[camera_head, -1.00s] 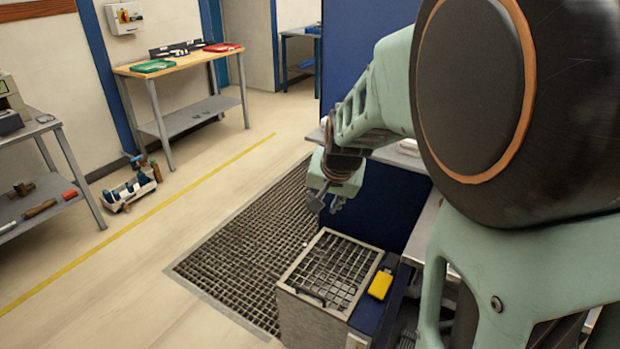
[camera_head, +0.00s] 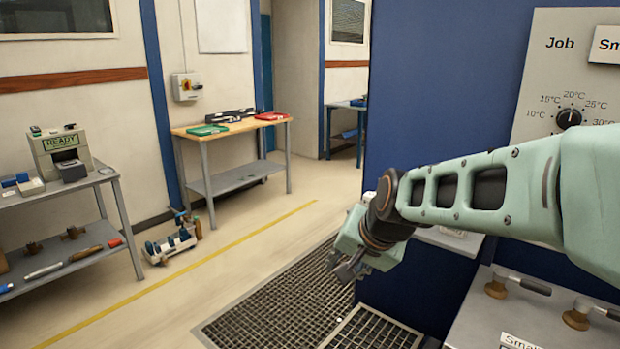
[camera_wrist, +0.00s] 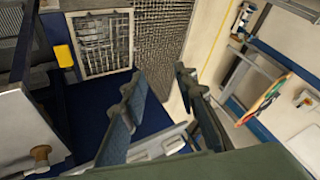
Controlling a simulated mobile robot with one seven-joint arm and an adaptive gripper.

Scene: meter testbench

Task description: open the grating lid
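The grating lid (camera_head: 375,332) is a metal grid in a light frame, at the bottom edge of the head view, where its near part is cut off. In the wrist view the whole lid (camera_wrist: 118,42) shows at the upper left and appears to lie flat on its box. My gripper (camera_head: 346,268) is above and behind the lid in the head view, apart from it. In the wrist view my gripper (camera_wrist: 160,76) has its two dark fingers spread with nothing between them. The lid's handle is not clear in the current frames.
A floor grate (camera_head: 285,308) lies left of the box. A blue panel (camera_head: 440,110) stands behind my arm. A yellow block (camera_wrist: 63,55) sits beside the lid. Valve handles (camera_head: 522,283) are on the bench at right.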

